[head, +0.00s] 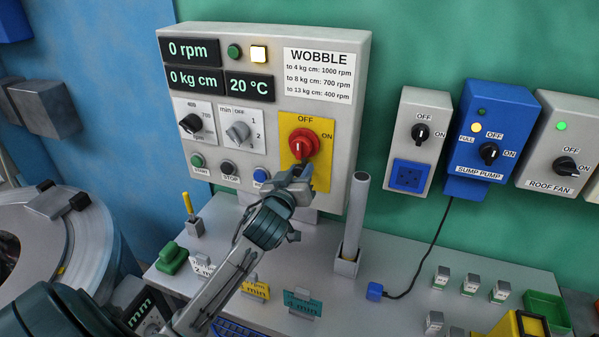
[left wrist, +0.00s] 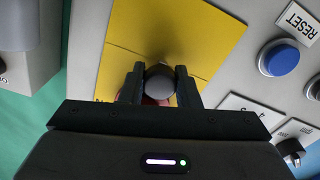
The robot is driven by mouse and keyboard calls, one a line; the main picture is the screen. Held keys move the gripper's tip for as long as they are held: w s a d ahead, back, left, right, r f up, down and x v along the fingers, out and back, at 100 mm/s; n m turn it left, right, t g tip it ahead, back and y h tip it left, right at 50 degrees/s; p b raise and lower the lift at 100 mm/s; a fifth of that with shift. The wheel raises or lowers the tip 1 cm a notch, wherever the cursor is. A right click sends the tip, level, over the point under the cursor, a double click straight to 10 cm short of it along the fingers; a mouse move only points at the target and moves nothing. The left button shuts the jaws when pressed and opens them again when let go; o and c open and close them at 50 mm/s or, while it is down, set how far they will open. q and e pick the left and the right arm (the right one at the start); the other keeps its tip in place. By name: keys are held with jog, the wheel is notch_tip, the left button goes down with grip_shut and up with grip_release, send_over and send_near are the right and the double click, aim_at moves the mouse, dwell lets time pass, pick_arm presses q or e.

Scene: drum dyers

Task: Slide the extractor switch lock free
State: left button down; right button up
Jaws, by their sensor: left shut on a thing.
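The red extractor switch (head: 303,142) sits on a yellow plate (head: 320,178) at the lower right of the grey control panel, with OFF above it and ON to its right. My left gripper (head: 299,172) is at the plate just below the red switch. In the left wrist view, the gripper (left wrist: 160,88) has its two dark fingers on either side of a grey round-ended piece, the lock (left wrist: 161,84), and is shut on it. A little red of the switch shows behind the fingers. The lock is mostly hidden by my gripper in the head view. My right gripper is out of view.
An upright grey tube (head: 355,215) stands in a holder just right of my left gripper. The panel's blue button (head: 262,175) is close to the left of it. Several small blocks and label stands are on the bench (head: 400,265) below.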

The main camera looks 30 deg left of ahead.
pick_arm(q)
notch_tip(320, 180, down, 2)
jog(key=shift+f+b, duration=0.2)
jog(key=shift+b, duration=0.6)
jog(key=c, duration=1.1)
grip_release()
jog(key=shift+b+v, duration=1.7)
jog(key=shift+v, duration=3.75)
